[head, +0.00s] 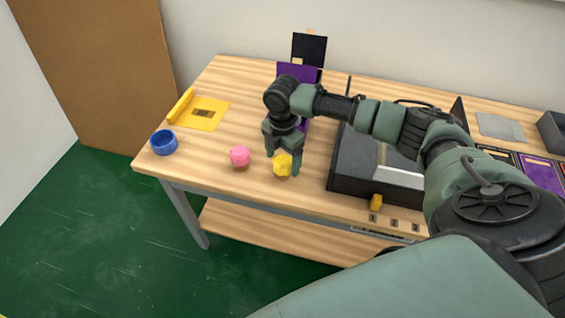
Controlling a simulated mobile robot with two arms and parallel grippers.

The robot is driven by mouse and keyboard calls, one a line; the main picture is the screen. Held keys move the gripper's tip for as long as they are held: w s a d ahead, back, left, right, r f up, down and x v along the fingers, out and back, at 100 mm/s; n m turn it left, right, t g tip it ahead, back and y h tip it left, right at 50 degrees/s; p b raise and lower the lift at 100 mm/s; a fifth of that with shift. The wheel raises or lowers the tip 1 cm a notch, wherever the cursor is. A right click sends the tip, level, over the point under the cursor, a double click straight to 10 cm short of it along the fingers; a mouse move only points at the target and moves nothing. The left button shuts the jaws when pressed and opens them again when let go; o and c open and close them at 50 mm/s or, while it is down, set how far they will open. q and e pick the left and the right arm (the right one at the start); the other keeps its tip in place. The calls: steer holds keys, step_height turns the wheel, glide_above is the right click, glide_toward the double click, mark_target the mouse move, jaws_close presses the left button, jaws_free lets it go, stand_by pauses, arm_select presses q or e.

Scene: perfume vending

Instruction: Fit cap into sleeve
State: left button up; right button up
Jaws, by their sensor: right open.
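My right gripper (283,161) is open and points down at the front part of the wooden table. A yellow faceted cap-like piece (282,166) with a brownish base sits between or just behind its fingers; I cannot tell whether they touch it. A similar pink piece (240,156) stands on the table just to the left, apart from the gripper. No sleeve can be told for certain; a purple upright piece (297,72) stands behind the gripper, partly hidden by my arm. My left gripper is not in view.
A blue ring-shaped bowl (163,142) stands at the table's left edge, near a flat yellow holder (207,115). A dark box-like device (348,165) lies right of the gripper. A black panel (309,48) stands at the back. My right arm hides much of the table's right side.

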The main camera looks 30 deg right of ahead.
steer(key=shift+c, duration=0.3)
steer(key=shift+r, duration=0.1)
steer(key=c, duration=1.6)
